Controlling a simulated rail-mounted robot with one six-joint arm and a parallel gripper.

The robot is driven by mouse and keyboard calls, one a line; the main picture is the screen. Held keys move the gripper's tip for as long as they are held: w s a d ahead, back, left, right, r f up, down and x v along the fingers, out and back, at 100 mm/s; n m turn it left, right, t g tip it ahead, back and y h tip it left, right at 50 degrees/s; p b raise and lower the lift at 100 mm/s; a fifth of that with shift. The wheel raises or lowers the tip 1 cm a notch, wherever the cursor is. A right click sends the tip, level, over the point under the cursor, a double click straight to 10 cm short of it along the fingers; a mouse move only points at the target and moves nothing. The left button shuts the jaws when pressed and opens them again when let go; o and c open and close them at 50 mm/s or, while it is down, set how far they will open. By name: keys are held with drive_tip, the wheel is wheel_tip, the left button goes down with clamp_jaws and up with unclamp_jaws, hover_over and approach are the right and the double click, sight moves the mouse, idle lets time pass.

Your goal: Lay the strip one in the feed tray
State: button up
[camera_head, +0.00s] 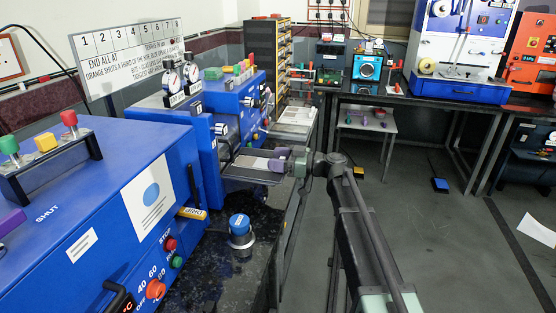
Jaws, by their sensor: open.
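A flat grey tray (243,175), which looks like the feed tray, juts out from the front of the middle blue machine (240,100). A pale, whitish-lilac flat piece (248,162) lies on it; it may be the strip, but it is too small to read any mark. My gripper (281,164) is at the tray's right end, reaching in from the right, and is open. A purple patch shows at its tips; I cannot tell whether it is a finger or a separate piece. The gripper partly hides the tray's right end.
A large blue machine (95,215) with knobs fills the left front. A blue-capped cylinder (241,238) stands on the dark bench (205,285) in front of the tray. Papers (296,116) lie beyond it. The floor to the right is mostly clear.

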drive_tip(key=shift+r+p, duration=0.3)
drive_tip(key=s+d, duration=0.2)
drive_tip(key=d, duration=1)
drive_tip(key=s+d+f+m+g+h, duration=0.1)
drive_tip(key=s+f+m+h, duration=0.35)
drive_tip(key=s+f, duration=0.35)
drive_tip(key=s+f+m+g+h, duration=0.2)
drive_tip(key=s+f+m+h, duration=0.3)
drive_tip(key=s, duration=0.5)
drive_tip(key=s+d+f+m+h, duration=0.4)
drive_tip(key=s+d+m+h, duration=0.2)
drive_tip(key=s+d+h, duration=0.2)
drive_tip(key=shift+s+d+f, duration=0.25)
drive_tip(key=shift+s+d, duration=0.2)
drive_tip(key=shift+s, duration=0.75)
drive_tip(key=shift+a, duration=0.1)
